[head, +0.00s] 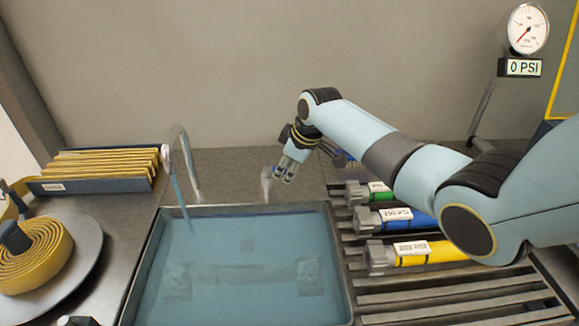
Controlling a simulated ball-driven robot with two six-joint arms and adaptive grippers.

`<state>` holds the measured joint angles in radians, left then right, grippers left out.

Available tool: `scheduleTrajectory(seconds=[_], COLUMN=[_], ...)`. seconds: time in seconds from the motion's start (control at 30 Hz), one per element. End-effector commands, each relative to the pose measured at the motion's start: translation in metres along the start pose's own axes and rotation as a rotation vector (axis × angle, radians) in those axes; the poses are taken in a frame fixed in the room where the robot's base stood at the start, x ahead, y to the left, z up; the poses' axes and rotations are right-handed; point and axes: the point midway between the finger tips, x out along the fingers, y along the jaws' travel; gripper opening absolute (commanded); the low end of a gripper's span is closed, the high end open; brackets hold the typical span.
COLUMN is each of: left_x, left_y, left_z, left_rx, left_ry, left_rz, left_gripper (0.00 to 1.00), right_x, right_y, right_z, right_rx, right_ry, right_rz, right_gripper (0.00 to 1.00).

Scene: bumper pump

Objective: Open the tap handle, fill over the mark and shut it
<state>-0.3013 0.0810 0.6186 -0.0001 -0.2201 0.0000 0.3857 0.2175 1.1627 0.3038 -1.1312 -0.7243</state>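The tap spout (180,150) arches over the back left of the sink, and a stream of water (178,192) runs from it. The sink (338,255) holds bluish water that reaches high up its walls; I cannot make out a mark. A small pale tap handle (267,180) stands behind the sink's back edge. My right gripper (283,176) is just right of the handle, fingers pointing down. The fingers look close together, but I cannot tell whether they are shut or touch the handle. My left gripper is not in view.
A hose piece with end couplings (178,282) lies under the water. Green, blue (425,219) and yellow (432,254) labelled hoses lie on a slatted rack at right. A coiled yellow hose (35,258) and folded hoses (105,162) are at left.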

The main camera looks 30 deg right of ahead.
Motion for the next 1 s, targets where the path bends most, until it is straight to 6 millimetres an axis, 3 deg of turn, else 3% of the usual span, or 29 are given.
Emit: scheduleTrajectory(seconds=[0.27, 0.43, 0.8, 1.0], left_x=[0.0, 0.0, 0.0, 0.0], left_y=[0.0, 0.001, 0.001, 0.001], left_z=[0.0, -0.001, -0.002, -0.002], left_rx=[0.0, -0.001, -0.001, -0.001], left_ry=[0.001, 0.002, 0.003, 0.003], left_rz=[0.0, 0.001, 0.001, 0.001], left_gripper=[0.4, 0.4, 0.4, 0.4], right_x=[-0.001, -0.013, -0.089, -0.115], right_y=[0.0, 0.001, 0.001, 0.001], right_z=[0.0, 0.0, 0.0, 0.0], right_rx=[0.0, -0.001, -0.002, 0.0], right_ry=[0.001, 0.002, 0.002, 0.001], right_rz=[0.0, 0.002, 0.002, 0.001], right_gripper=[0.39, 0.39, 0.39, 0.39])
